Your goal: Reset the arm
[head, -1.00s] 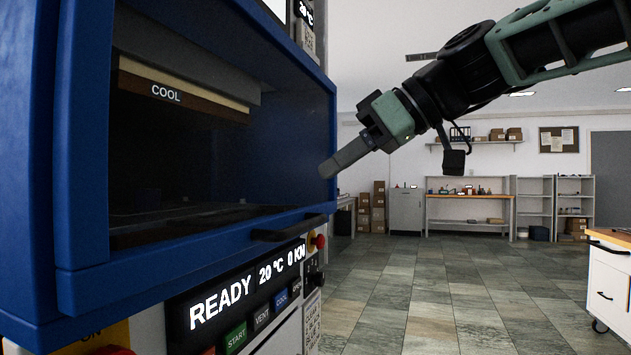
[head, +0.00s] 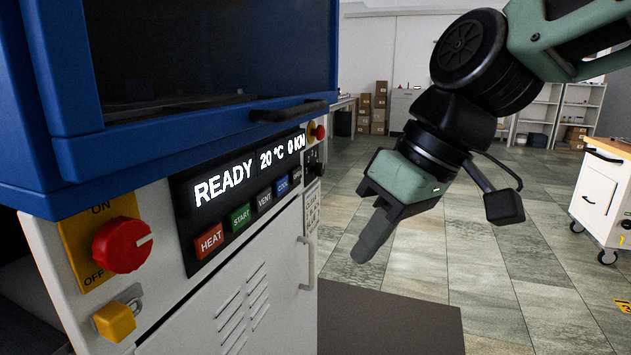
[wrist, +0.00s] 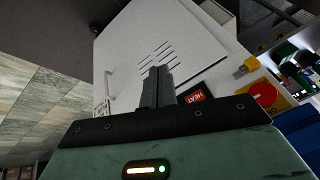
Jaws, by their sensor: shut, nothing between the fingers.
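My gripper (head: 366,252) is in the head view, right of the press cabinet, with its fingers together and pointing down and to the left. It touches nothing that I can see. In the wrist view its fingers (wrist: 157,80) lie side by side in front of the white cabinet door, with nothing between them. The blue press (head: 200,125) stands at the left, with a dark chamber and a black front handle (head: 290,111). Its display (head: 235,178) reads READY, 20 °C, 0 KN.
The cabinet door has a vertical handle (head: 308,262). A dark mat (head: 390,325) lies on the tiled floor. A white cart (head: 605,195) stands at right. The floor between is open.

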